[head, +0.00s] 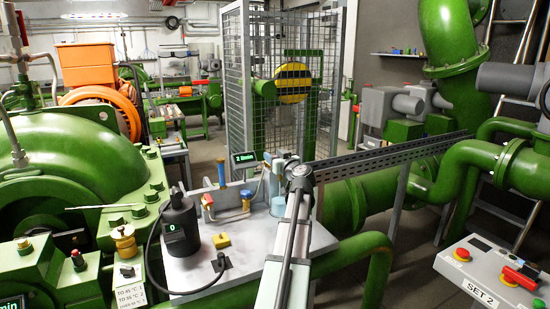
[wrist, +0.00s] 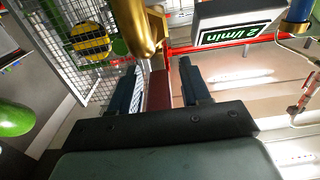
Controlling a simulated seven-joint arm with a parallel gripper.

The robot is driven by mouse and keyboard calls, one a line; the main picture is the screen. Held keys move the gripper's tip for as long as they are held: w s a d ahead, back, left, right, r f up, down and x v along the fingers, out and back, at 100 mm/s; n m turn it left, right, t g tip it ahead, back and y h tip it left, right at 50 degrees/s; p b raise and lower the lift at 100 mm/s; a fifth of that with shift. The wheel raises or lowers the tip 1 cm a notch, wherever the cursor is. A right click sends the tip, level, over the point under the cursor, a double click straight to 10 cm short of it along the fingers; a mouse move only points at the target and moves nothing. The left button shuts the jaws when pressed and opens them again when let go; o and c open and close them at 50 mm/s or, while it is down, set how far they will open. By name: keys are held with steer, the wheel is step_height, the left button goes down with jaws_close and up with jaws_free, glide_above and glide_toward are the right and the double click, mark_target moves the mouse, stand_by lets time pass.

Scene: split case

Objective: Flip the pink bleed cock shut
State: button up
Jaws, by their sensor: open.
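My gripper (wrist: 160,76) is open, its two dark blue fingers apart in the wrist view. A dark reddish bar (wrist: 158,92) shows between the fingers, below a brass fitting (wrist: 145,32). It may be the handle of the pink bleed cock, but shade hides its true colour, and I cannot tell whether a finger touches it. In the head view my gripper (head: 276,168) is over the back right of the grey bench, and my wrist hides most of what is there. No clearly pink lever stands out in the head view.
A flow display (head: 244,157) reading 2 l/min stands behind the bench; it also shows in the wrist view (wrist: 240,34). A perforated rail (head: 385,158) runs right.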

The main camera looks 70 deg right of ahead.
jaws_close()
stand_by(0.4)
